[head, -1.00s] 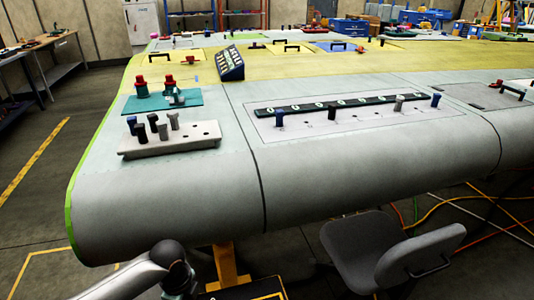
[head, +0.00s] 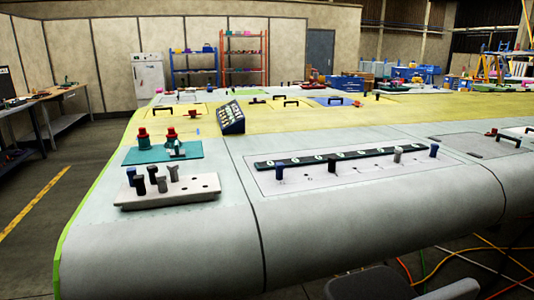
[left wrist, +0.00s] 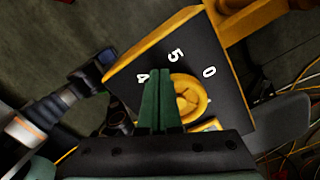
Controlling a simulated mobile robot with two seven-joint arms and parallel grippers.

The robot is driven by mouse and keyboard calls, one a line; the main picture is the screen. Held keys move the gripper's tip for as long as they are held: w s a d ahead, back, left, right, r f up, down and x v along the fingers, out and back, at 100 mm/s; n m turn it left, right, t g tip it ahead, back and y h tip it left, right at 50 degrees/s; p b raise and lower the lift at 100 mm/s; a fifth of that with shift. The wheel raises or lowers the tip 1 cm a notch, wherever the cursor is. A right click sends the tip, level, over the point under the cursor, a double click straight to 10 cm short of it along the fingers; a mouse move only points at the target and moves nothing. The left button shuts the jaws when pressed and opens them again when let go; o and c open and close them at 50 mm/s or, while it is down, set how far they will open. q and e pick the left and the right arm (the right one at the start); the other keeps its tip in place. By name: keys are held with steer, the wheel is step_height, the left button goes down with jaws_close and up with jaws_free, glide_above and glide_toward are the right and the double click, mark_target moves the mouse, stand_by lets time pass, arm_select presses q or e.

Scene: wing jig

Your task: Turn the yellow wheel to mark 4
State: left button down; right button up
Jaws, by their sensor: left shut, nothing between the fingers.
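The yellow wheel (left wrist: 187,101) shows in the left wrist view on a dark panel (left wrist: 222,86) with a yellow edge. White marks 5, 4 and 0 are readable around it; another mark at its lower right is partly hidden. My left gripper (left wrist: 160,73) has its green fingers shut and empty. In the picture they overlap the wheel's left side, below mark 4; I cannot tell if they touch it. Which mark the wheel points to is not clear. Neither the wheel nor my grippers show in the head view, and no right gripper fingers are visible.
In the head view, a large grey and yellow wing surface (head: 340,225) fills the middle. It carries a peg block (head: 200,190), a teal plate (head: 145,155) and a numbered strip (head: 350,155). A chair (head: 370,285) stands at the front.

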arm_select(q)
steer(key=shift+w+d, duration=0.15)
steer(key=shift+d, duration=0.15)
stand_by(0.4)
steer(key=shift+w+p, duration=0.35)
steer(key=shift+w+d, duration=0.2)
steer(key=shift+w, duration=0.75)
steer(key=shift+w+d, duration=0.3)
steer(key=shift+w, duration=0.15)
steer(key=shift+w+d+p, duration=0.2)
steer(key=shift+p, duration=0.1)
steer(key=shift+w+a, duration=0.1)
steer(key=shift+a, duration=0.05)
